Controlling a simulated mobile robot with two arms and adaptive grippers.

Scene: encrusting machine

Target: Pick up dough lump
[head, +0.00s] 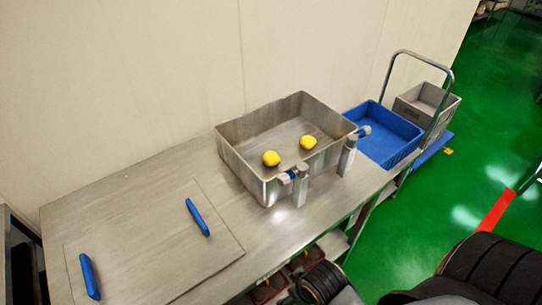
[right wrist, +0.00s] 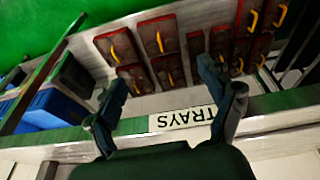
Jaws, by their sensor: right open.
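Two yellow dough lumps lie apart on the floor of an open metal bin in the head view: the left lump (head: 271,158) and the right lump (head: 308,142). The metal bin (head: 240,165) stands on a steel table (head: 120,205). My right gripper (right wrist: 162,76) shows in the right wrist view with its two fingers spread wide and nothing between them. No dough lump shows in that view. My left gripper is in neither view.
A flat metal lid or tray with two blue handles (head: 198,217) lies at the table's left. A blue crate (head: 385,135) and a grey crate (head: 427,104) stand beyond the bin. Below are red boxes (right wrist: 159,35) and a "TRAYS" label (right wrist: 186,118).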

